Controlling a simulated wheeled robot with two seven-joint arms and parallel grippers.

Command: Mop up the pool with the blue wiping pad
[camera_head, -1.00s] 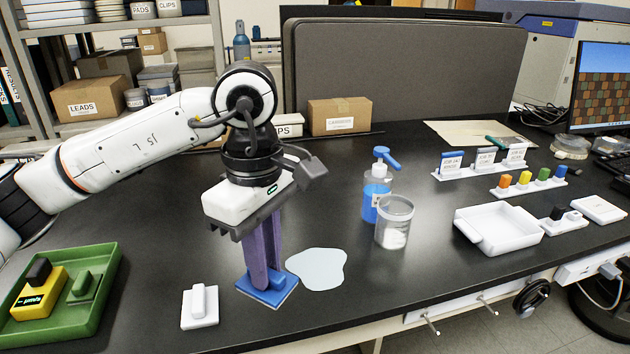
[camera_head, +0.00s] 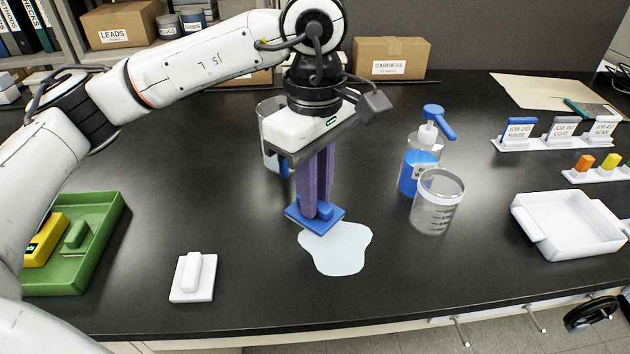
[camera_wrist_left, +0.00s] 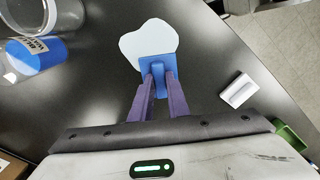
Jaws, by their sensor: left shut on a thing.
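The blue wiping pad (camera_head: 326,226) is a flat square with a raised grip. My left gripper (camera_head: 318,206) is shut on that grip, its purple fingers pointing down. The pad also shows in the left wrist view (camera_wrist_left: 146,64), between the fingertips (camera_wrist_left: 158,86). The pool (camera_head: 343,254) is a pale, rounded patch on the black bench. The pad overlaps its far left edge in the head view; I cannot tell whether it touches the bench. Most of the pool is uncovered, as the left wrist view also shows (camera_wrist_left: 146,40). My right gripper is not in view.
A blue pump bottle (camera_head: 418,165) and a clear jar (camera_head: 437,202) stand right of the pad. A clear container (camera_head: 270,155) is partly hidden behind my gripper. A white handled block (camera_head: 193,278) and green tray (camera_head: 98,235) lie left. A white tray (camera_head: 570,225) lies right.

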